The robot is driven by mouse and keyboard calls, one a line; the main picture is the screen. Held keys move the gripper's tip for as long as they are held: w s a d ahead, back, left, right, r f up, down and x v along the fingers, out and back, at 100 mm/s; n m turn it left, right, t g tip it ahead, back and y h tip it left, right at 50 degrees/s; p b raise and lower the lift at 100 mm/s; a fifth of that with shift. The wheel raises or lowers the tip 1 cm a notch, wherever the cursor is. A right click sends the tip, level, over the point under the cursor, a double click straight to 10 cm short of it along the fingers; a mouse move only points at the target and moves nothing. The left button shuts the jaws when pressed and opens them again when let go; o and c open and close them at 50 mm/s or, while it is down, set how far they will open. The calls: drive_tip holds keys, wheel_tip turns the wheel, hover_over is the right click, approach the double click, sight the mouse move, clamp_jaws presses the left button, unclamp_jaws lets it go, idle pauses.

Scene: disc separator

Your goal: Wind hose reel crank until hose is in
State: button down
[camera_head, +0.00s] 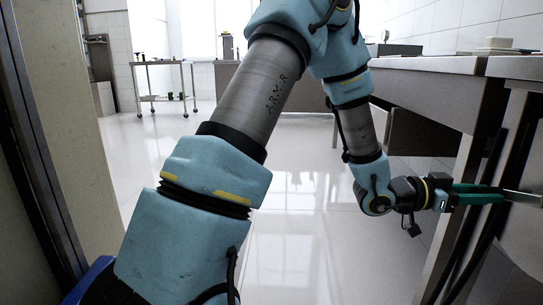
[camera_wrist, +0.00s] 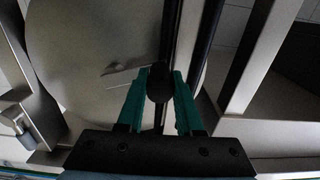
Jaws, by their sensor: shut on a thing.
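My gripper (camera_head: 500,193) reaches to the right edge of the head view, under the counter, with its green fingers pointing right. In the wrist view my gripper (camera_wrist: 162,74) has its two green fingers shut on a dark rounded knob (camera_wrist: 159,85), which looks like the crank handle. Behind it is a large grey disc (camera_wrist: 85,50), likely the side of the reel. A thin light metal piece (camera_head: 522,197) shows at the fingertips in the head view. I cannot make out the hose for certain; the crank arm is largely hidden.
A steel counter (camera_head: 430,65) runs along the right, with its legs close to my gripper. Dark upright bars (camera_wrist: 170,30) stand close by the fingers in the wrist view. A small wheeled table (camera_head: 160,63) is far back left. The glossy floor (camera_head: 300,230) between is clear.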

drive_tip(key=shift+s+f+b, duration=1.15)
drive_tip(key=shift+s+b, duration=0.15)
drive_tip(key=shift+s, duration=5.15)
wheel_tip(320, 180, up, 9)
drive_tip(key=p, duration=0.7)
drive_tip(key=shift+s+a, duration=0.2)
drive_tip(key=shift+a, duration=0.15)
drive_tip(key=shift+w+d+r+p, duration=0.1)
drive_tip(key=shift+w+r+p, duration=0.45)
drive_tip(key=shift+w, duration=0.25)
drive_tip(key=shift+w+a+r+p, duration=0.1)
drive_tip(key=shift+w+r+p, duration=0.45)
drive_tip(key=shift+w, duration=0.2)
drive_tip(key=shift+w+d+r+p, duration=0.1)
drive_tip(key=shift+w+r+p, duration=0.45)
drive_tip(key=shift+w, duration=0.25)
